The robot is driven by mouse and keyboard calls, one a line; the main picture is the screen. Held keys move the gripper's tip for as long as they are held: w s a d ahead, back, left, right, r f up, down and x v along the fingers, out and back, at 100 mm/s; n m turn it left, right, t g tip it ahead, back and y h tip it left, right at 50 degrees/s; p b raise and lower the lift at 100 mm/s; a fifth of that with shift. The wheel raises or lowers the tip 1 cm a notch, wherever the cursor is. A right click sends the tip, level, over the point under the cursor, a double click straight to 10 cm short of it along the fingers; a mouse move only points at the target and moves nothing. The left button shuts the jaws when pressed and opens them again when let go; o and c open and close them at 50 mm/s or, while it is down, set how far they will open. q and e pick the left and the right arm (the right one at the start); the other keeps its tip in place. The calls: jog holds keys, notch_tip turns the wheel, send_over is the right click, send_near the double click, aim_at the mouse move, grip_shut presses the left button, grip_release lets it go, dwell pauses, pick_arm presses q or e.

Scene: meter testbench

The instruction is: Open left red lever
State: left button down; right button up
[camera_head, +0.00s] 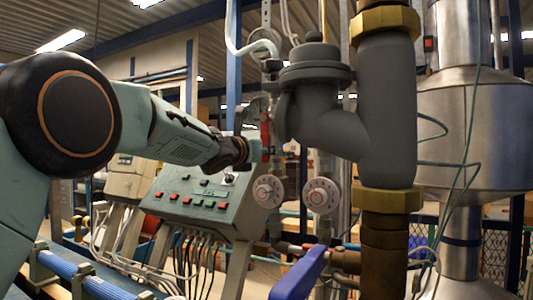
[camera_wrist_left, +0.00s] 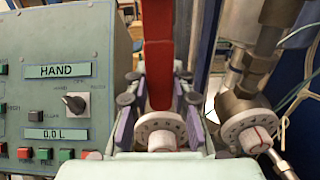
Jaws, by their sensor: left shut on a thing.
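The red lever (camera_head: 266,135) hangs upright, partly hidden behind the dark grey pipe fitting in the head view. In the left wrist view the red lever (camera_wrist_left: 158,55) runs down from the top edge, with its lower end between my fingers. My left gripper (camera_head: 258,150) reaches it from the left. In the wrist view my left gripper (camera_wrist_left: 158,97) is shut on the lever, one finger on each side. My right gripper is in neither view.
A control panel (camera_head: 192,200) with red and green buttons stands below my left arm. Two white dials (camera_head: 267,191) (camera_head: 320,195) sit below the lever. A thick grey pipe (camera_head: 387,110) stands close on the right. A blue handle (camera_head: 300,275) lies lower down.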

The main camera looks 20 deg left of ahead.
pick_arm(q)
jog(key=shift+r, duration=0.15)
jog(key=c, duration=1.5)
grip_release()
jog(key=shift+a, duration=0.1)
jog(key=o, duration=0.3)
jog(key=shift+s+a, duration=0.1)
jog(key=shift+s, duration=0.1)
jog(key=shift+o, duration=0.3)
jog(key=shift+w, duration=0.15)
jog(key=s+a, duration=0.2)
jog(key=s, duration=0.9)
jog(key=shift+s, duration=0.4)
